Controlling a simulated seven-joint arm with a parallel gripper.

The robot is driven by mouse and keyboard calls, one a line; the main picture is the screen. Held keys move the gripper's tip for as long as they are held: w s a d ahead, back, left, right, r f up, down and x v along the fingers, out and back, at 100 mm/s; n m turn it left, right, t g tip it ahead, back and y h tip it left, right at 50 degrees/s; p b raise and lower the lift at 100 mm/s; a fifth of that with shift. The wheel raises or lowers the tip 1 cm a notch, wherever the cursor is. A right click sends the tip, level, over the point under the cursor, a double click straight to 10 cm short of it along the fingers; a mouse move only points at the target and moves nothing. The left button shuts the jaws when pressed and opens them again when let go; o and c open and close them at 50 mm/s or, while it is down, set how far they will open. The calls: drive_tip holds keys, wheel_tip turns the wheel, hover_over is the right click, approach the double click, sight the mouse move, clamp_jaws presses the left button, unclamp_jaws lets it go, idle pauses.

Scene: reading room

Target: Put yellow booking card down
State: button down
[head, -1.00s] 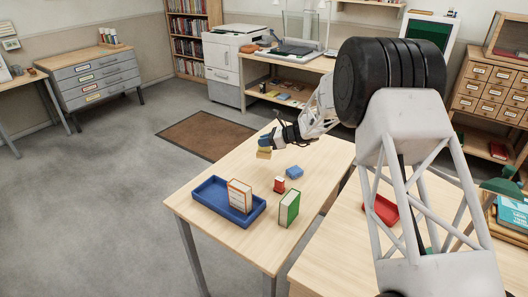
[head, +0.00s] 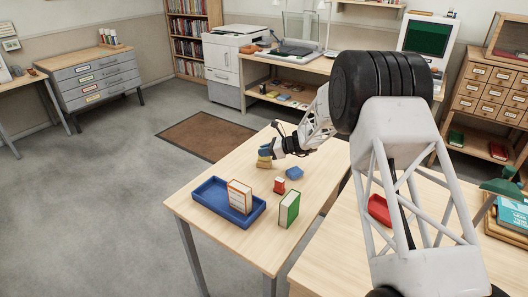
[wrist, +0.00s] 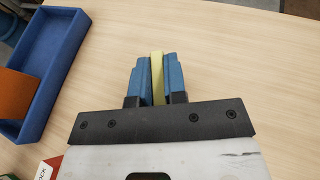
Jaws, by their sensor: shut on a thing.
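The yellow booking card (head: 264,163) is held between the blue fingertips of my gripper (head: 265,153) over the far left part of the light wooden table (head: 235,165). In the wrist view the card (wrist: 157,72) shows as a thin pale yellow edge, upright between the two blue fingers of my gripper (wrist: 157,80), which are shut on it. The card's lower edge is at or very near the tabletop; I cannot tell whether it touches.
A blue tray (head: 247,220) holds an orange and white book (head: 239,196). A green book (head: 289,209), a small red object (head: 279,185) and a blue object (head: 294,173) stand near. The wood beside the card is bare. A second table (head: 335,250) is at right.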

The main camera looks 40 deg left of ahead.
drive_tip(key=shift+f, duration=0.1)
drive_tip(key=c, duration=1.2)
unclamp_jaws()
drive_tip(key=shift+o, duration=0.2)
drive_tip(key=shift+w+d+r, duration=0.2)
drive_tip(key=shift+d+r, duration=0.2)
drive_tip(key=shift+d, duration=0.05)
drive_tip(key=v, duration=1.1)
drive_tip(key=shift+s+d+r, duration=0.1)
drive_tip(key=shift+r, duration=0.05)
